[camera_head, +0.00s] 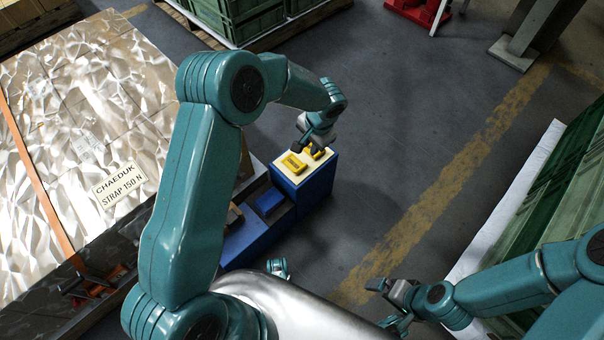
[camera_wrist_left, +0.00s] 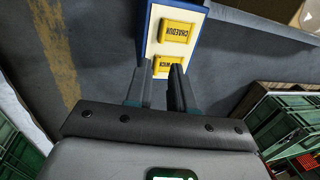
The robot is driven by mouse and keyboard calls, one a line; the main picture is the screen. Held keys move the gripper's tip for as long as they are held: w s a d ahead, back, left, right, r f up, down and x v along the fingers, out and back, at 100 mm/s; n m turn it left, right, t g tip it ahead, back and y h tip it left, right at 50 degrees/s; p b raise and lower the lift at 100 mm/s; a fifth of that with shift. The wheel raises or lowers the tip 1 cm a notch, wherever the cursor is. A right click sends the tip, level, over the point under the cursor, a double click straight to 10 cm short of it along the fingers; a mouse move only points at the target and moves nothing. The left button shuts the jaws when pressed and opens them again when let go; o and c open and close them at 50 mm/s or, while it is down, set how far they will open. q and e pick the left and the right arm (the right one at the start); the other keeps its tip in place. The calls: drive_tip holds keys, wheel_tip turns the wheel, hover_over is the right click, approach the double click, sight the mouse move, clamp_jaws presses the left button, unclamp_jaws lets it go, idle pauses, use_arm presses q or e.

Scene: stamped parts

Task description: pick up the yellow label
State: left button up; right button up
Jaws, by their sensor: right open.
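Two yellow labels with dark lettering lie on the pale top of a blue stand (camera_head: 316,183). One yellow label (camera_head: 292,163) lies in the clear; in the left wrist view it reads CHAEDUK (camera_wrist_left: 178,32). The other yellow label (camera_head: 316,152) is partly hidden under my left gripper (camera_head: 308,143). In the left wrist view this second label (camera_wrist_left: 167,64) shows beyond and between the fingertips of my left gripper (camera_wrist_left: 160,68), the right finger covering part of it. The fingers are apart; contact with the label cannot be told. My right gripper (camera_head: 383,303) is open, empty and far from the stand.
A large foil-wrapped load with a CHAEDUK STRAP 150 N sign (camera_head: 120,186) stands at the left. A lower blue unit (camera_head: 252,235) adjoins the stand. Green crates (camera_head: 238,22) stand at the back and right. The grey floor right of the stand is clear.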

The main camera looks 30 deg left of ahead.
use_arm(q)
drive_tip(key=b, duration=0.3)
approach(301, 169)
drive_tip(key=shift+f, duration=0.55)
drive_tip(key=f+b, duration=0.1)
drive_tip(key=f, duration=0.2)
drive_tip(key=a+f+b, duration=0.1)
drive_tip(key=f, duration=0.2)
drive_tip(key=shift+w+b, duration=0.2)
drive_tip(key=shift+b, duration=0.15)
drive_tip(key=shift+r, duration=0.15)
clamp_jaws()
